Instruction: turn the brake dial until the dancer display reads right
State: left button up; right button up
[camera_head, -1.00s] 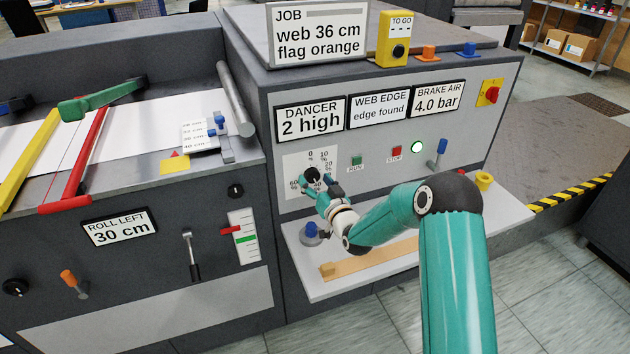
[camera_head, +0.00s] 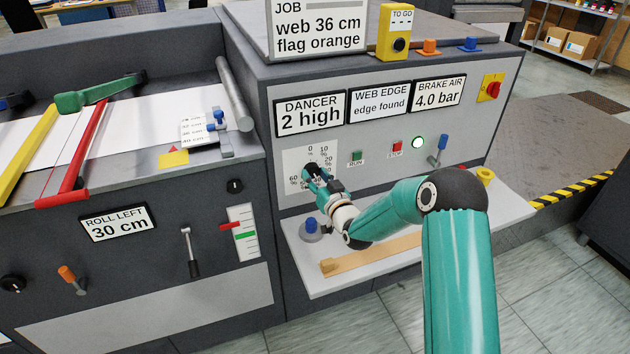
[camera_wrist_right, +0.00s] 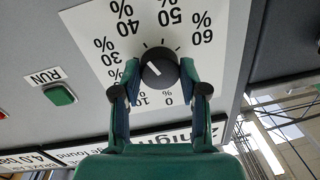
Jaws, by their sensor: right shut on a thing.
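The black brake dial (camera_head: 310,167) sits on a white percent scale on the machine's front panel. My right gripper (camera_head: 315,176) is shut on the dial, with one finger on each side. The dancer display (camera_head: 310,114) reads "2 high". My left gripper is not in view.
Brake air display (camera_head: 437,93) reads 4.0 bar; web edge display (camera_head: 380,102) reads "edge found". A green RUN button (camera_head: 357,156) and red STOP button (camera_head: 397,148) lie right of the dial. A ledge with a blue knob (camera_head: 311,225) is below.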

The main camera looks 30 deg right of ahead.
jog(key=n+b, duration=0.5)
jog(key=b, duration=0.2)
jog(key=n+b, duration=0.4)
jog(key=b, duration=0.3)
jog(key=shift+n+g+h+b, duration=0.3)
jog(key=shift+n+g, duration=0.1)
jog(key=shift+n+b, duration=0.75)
jog(key=shift+n, duration=0.45)
jog(key=shift+a+r+n+b, duration=0.15)
jog(key=shift+n+b, duration=0.25)
jog(key=shift+n, duration=0.7)
jog(key=o, duration=1.1)
jog(key=shift+o, duration=0.2)
jog(key=shift+s, duration=0.1)
